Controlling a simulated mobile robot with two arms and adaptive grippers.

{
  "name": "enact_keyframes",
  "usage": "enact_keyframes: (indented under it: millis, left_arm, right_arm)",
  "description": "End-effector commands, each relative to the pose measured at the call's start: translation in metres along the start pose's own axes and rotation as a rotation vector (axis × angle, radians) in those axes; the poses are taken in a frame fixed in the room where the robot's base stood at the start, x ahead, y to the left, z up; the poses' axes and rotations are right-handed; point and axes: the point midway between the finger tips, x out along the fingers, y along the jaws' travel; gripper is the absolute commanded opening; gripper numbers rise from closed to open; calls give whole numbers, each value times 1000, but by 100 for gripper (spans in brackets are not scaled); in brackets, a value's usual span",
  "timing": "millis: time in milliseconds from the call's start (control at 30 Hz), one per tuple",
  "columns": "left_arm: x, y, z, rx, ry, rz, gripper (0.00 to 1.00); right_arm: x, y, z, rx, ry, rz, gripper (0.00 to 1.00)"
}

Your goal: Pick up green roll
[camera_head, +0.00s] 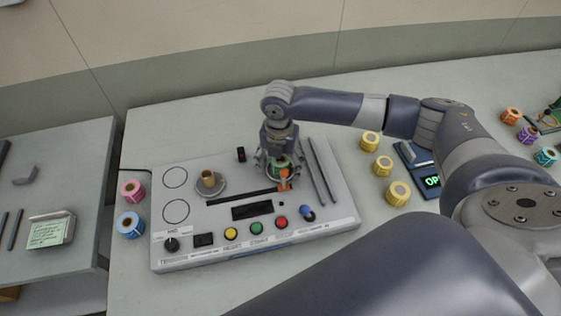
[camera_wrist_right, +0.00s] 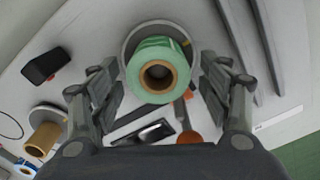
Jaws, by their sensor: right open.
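The green roll (camera_wrist_right: 155,68), with a brown core, sits on a round grey holder of the rewinder (camera_head: 330,210). In the head view the green roll (camera_head: 279,168) is partly hidden by my right gripper (camera_head: 279,170), which points down over it. In the wrist view my right gripper (camera_wrist_right: 163,100) is open, with one finger on each side of the roll. I see gaps between the fingers and the roll, and nothing is gripped. My left gripper is in neither view.
A brown core (camera_head: 208,180) stands on the other spindle. An orange lever (camera_head: 284,180) is close to my right gripper. Pink (camera_head: 132,190) and blue (camera_head: 130,225) rolls stand left of the machine, yellow rolls (camera_head: 383,166) right of it. Two dark rails (camera_head: 320,172) lie right of the gripper.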

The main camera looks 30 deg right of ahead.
Motion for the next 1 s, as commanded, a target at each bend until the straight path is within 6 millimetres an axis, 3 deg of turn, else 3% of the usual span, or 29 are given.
enact_keyframes:
  millis: [133, 333, 733, 1000]
  left_arm:
    - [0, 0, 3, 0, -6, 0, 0]
    - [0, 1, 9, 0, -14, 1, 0]
    - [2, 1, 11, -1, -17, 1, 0]
    - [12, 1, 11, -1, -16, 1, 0]
  right_arm:
    - [0, 0, 0, 0, 0, 0, 69]
    - [0, 0, 0, 0, 0, 0, 23]
    - [-7, 1, 1, 1, -1, 4, 22]
    - [-58, 2, 1, 0, -3, 6, 22]
